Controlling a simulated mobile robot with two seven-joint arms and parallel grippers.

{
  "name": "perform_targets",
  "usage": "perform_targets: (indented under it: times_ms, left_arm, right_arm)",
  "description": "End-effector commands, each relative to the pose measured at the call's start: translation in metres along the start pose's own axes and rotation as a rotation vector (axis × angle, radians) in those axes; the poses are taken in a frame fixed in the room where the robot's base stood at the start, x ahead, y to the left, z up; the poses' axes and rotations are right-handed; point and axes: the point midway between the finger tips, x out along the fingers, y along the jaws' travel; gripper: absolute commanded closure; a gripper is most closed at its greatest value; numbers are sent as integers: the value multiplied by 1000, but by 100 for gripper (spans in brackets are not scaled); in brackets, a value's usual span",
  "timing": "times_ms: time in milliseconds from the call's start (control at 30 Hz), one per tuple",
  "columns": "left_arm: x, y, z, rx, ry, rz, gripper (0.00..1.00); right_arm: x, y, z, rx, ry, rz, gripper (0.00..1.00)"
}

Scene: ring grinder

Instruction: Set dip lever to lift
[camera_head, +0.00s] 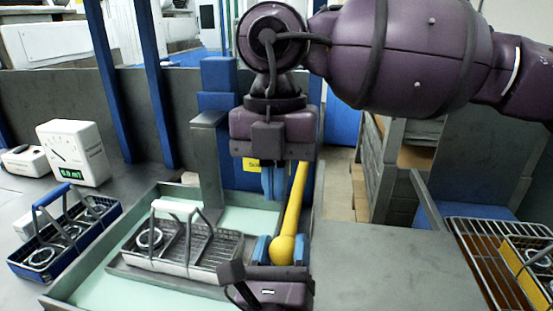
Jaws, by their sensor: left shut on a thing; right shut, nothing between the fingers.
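The dip lever is a yellow rod (295,203) with a round yellow knob (283,249) at its lower end. It slants down from the blue post behind the tank. My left gripper (282,250) is at the bottom centre, shut on the knob with a blue fingertip on each side. My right gripper (273,183) hangs above it, pointing down, shut and empty, just left of the rod. A wire basket (205,250) with a white handle and a ring in it sits in the tank of pale green liquid (95,280). A yellow label on the post is partly hidden by my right gripper.
A blue-rimmed basket (65,240) with rings stands left of the tank, near a white meter (75,152). A wire rack (490,262) with a yellow-panelled basket (530,270) is at far right. The grey top (385,265) between is clear.

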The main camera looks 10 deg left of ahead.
Motion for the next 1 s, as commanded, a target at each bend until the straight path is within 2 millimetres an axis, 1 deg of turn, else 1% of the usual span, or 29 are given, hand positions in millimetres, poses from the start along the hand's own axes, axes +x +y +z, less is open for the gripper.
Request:
perform_targets:
  times_ms: [33,200,267,433,667,1000]
  left_arm:
    - [0,0,1,0,-2,0,92]
    - [0,0,1,0,-1,0,92]
    - [0,0,1,0,-1,0,92]
    - [0,0,0,0,-1,0,92]
    - [0,0,0,0,0,0,92]
    - [0,0,0,0,0,0,92]
  right_arm:
    - [10,0,0,-1,2,-2,100]
    - [39,0,0,-2,1,0,100]
    - [50,0,0,-2,3,-1,100]
    - [70,-2,11,1,1,1,100]
    - [82,-3,18,-1,0,2,100]
    - [84,-3,19,-1,-1,2,100]
